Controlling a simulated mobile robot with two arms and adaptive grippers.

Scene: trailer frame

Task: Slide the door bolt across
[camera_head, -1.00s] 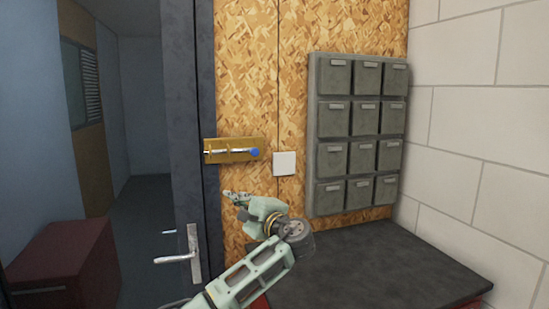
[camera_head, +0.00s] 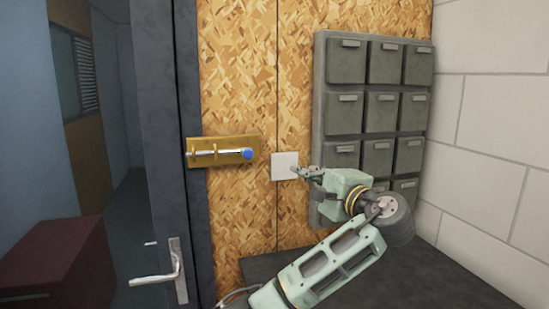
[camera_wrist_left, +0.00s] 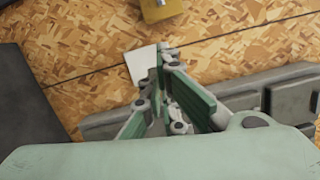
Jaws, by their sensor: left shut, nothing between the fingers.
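The door bolt is on a brass plate (camera_head: 226,142) fixed to the chipboard wall beside the dark door frame. Its silver rod (camera_head: 205,153) lies level across the plate, and its blue knob (camera_head: 247,154) is near the plate's right end. My left gripper (camera_head: 299,171) is shut and empty, to the right of and slightly below the knob, and apart from it. In the left wrist view the closed fingers (camera_wrist_left: 166,60) point toward the wall, with part of the brass plate (camera_wrist_left: 160,9) at the top edge; the knob is not visible there. My right gripper is not in view.
A white square plate (camera_head: 285,166) is on the wall behind my fingertips. Grey wall bins (camera_head: 345,62) stand close to my left wrist on the right. A dark worktop (camera_head: 430,275) lies below. At left are a door handle (camera_head: 174,268) and a red cabinet (camera_head: 62,262).

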